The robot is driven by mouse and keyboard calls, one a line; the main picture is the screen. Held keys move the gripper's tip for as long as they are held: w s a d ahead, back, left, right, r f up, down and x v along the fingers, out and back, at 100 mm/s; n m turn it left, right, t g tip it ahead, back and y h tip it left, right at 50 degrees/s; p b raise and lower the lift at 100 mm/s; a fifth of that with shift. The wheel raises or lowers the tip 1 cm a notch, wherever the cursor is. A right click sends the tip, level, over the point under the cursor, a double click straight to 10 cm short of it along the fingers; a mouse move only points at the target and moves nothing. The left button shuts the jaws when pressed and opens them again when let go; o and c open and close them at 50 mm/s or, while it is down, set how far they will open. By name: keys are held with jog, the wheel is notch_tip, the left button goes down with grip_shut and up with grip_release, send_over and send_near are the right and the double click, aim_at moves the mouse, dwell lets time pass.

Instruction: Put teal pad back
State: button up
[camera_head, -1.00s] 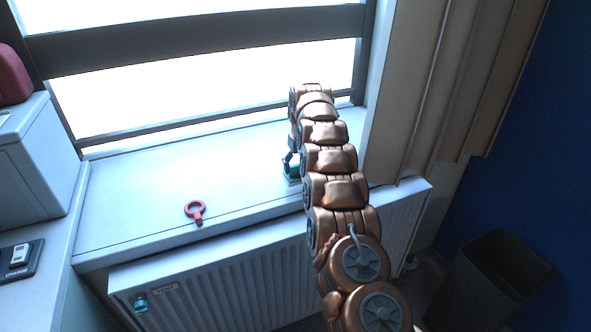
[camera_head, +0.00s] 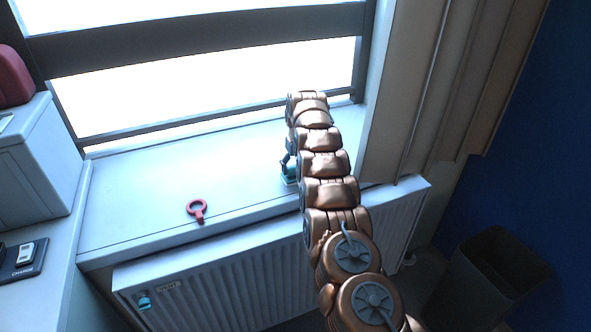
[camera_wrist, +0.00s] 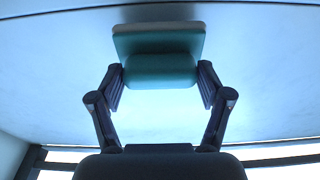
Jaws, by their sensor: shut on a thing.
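The teal pad (camera_wrist: 160,70) fills the upper middle of the wrist view. It is a rounded teal block on a teal plate with a pale edge. My gripper (camera_wrist: 162,77) is shut on it, one finger on each side. In the head view a small part of the teal pad (camera_head: 289,178) shows over the white window sill (camera_head: 150,185), left of my arm. My arm hides the rest. I cannot tell whether the pad touches the sill.
A red ring-shaped thing (camera_head: 197,210) lies on the sill, left of my arm. A radiator (camera_head: 220,285) is below the sill. A white box (camera_head: 40,165) stands at left, by a black charging pad (camera_head: 25,260). A dark bin (camera_head: 490,275) is at right. The sill's left half is mostly clear.

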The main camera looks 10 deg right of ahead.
jog(key=shift+f+p, duration=0.4)
jog(key=shift+f, duration=0.55)
jog(key=o, duration=1)
jog(key=shift+c, duration=0.2)
jog(key=shift+r, duration=0.1)
jog(key=r, duration=0.2)
jog(key=r+b, duration=0.1)
jog(key=r, duration=0.1)
jog(key=r+b, duration=0.1)
jog(key=r, duration=0.1)
jog(key=shift+s+d+r, duration=0.15)
jog(key=shift+s+r, duration=0.25)
jog(key=r, duration=0.3)
jog(key=s+r, duration=0.1)
jog(key=r, duration=0.1)
